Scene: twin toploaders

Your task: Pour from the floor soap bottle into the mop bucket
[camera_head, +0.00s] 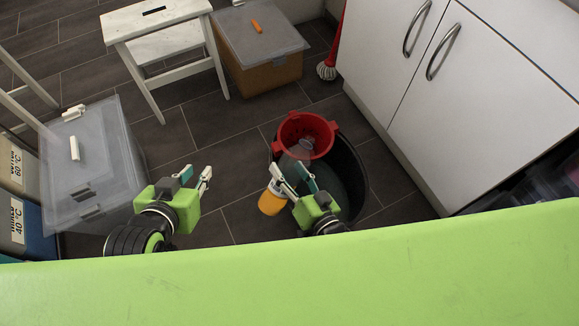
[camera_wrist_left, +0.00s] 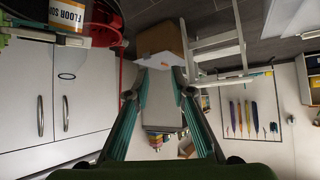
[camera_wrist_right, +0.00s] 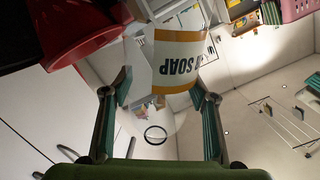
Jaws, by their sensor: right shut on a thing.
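The mop bucket (camera_head: 352,170) is a dark, round bucket on the floor, with a red wringer (camera_head: 322,128) at its far side. The floor soap bottle (camera_head: 271,203) is orange with a white label and lies at the bucket's left side in the head view, seemingly tilted. My right gripper (camera_head: 290,178) is shut on it, and its label fills the middle of the right wrist view (camera_wrist_right: 180,62). The gripper partly hides the bottle, and its mouth cannot be made out. My left gripper (camera_head: 196,175) is open and empty, left of the bottle.
A clear lidded box (camera_head: 95,160) stands on the left, and a white step stool (camera_head: 160,45) and a lidded brown box (camera_head: 265,70) stand at the back. White cabinets (camera_head: 490,90) border the bucket on the right. Floor between the boxes and bucket is free.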

